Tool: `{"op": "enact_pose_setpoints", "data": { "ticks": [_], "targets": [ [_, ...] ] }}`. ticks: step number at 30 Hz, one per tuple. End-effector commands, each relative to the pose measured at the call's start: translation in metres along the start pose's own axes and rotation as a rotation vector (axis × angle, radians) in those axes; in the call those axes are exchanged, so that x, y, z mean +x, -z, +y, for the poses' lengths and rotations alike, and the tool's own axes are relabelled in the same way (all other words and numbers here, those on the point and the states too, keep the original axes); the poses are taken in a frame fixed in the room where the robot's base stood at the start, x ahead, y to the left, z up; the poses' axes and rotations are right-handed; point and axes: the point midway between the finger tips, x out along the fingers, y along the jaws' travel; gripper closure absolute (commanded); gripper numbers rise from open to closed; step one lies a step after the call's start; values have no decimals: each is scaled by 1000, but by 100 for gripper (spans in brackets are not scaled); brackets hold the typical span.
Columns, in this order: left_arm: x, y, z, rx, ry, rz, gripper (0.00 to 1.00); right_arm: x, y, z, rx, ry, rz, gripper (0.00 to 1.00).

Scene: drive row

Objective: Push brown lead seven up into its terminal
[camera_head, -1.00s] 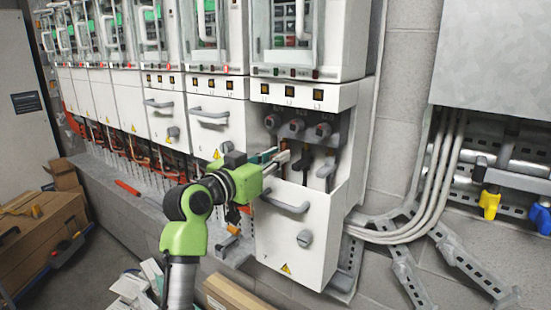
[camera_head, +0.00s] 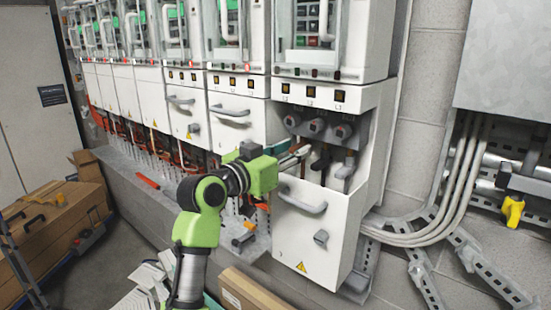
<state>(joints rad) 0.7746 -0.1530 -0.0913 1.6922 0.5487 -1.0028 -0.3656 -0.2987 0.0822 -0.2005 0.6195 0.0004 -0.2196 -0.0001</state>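The rightmost drive's lower compartment stands open and shows a row of three terminals, left (camera_head: 291,120), middle (camera_head: 316,125) and right (camera_head: 343,131), with dark red round faces. A black lead (camera_head: 320,161) hangs below the middle one and a grey lead (camera_head: 345,172) below the right one. Finger spacing and contact are too small to tell. My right gripper is out of view.
A white front panel with a grey handle (camera_head: 302,199) is just below the gripper. Closed drives run leftward, with a grey ledge (camera_head: 150,205) below. Cardboard boxes (camera_head: 245,292) lie on the floor. Pale cables (camera_head: 440,205) and a yellow clip (camera_head: 512,211) are at the right.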

Motion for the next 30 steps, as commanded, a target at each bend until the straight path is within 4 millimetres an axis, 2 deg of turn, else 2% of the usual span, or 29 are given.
{"op": "enact_pose_setpoints", "data": {
  "ticks": [15,21,30],
  "targets": [
    [-90,0,0,3,1,0,68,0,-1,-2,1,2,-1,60],
    [-106,0,0,2,0,0,68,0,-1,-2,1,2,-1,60],
    [-108,0,0,1,-1,0,68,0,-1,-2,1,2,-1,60]
  ]
}}
